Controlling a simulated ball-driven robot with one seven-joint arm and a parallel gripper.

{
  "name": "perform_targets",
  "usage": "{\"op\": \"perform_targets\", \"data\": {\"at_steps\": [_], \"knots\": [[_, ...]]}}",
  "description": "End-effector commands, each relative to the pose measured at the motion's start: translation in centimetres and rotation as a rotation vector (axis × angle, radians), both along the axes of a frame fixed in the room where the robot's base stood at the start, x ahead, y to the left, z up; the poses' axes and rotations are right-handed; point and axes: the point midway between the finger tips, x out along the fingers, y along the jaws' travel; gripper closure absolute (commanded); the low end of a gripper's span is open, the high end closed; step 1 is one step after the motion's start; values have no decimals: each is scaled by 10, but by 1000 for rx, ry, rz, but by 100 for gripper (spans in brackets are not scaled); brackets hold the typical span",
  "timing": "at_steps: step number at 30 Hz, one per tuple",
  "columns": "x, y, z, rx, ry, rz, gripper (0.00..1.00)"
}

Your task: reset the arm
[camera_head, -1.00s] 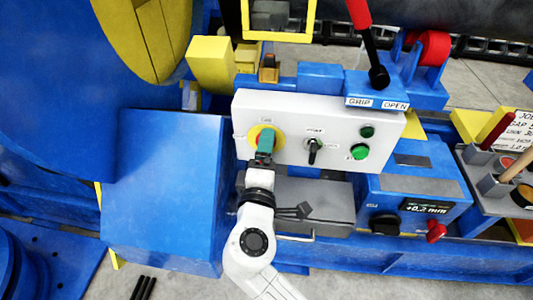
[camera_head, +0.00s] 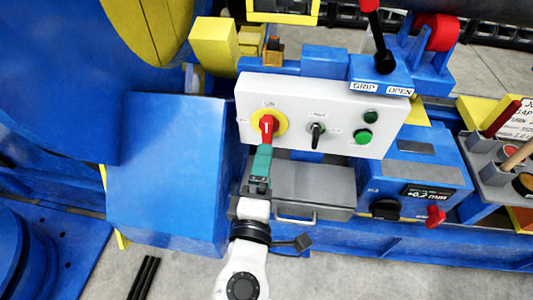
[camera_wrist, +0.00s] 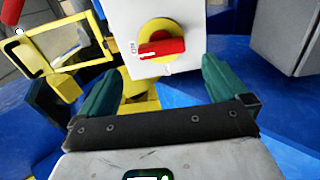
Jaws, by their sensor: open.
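My white arm reaches up from the bottom of the head view. My gripper (camera_head: 262,152) has green fingers and is just below the red rotary switch (camera_head: 267,126) on its yellow disc. In the wrist view, my gripper (camera_wrist: 160,84) shows its two fingers wide apart with nothing between them. The red switch handle (camera_wrist: 161,48) is beyond the fingertips, apart from them, and lies level in that view. The switch sits on the left part of a white control panel (camera_head: 293,105).
The panel also has a black selector (camera_head: 316,131) and green buttons (camera_head: 363,137). A grey drawer box (camera_head: 318,186) is right of my gripper. A blue block (camera_head: 165,180) stands left. A black lever (camera_head: 382,45) with a red top and a blue display box (camera_head: 418,180) are to the right.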

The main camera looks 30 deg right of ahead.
Motion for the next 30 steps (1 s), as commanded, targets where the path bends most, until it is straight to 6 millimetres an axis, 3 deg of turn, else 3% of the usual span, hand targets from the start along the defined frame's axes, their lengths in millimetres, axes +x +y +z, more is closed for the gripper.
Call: {"op": "perform_targets", "data": {"at_steps": [6,22,26,30], "knots": [[-9,6,0,1,-1,0,0],[-8,6,0,1,0,-1,0],[-14,-26,-20,103,53,-64,0],[-35,-85,-68,342,164,-203,0]]}}
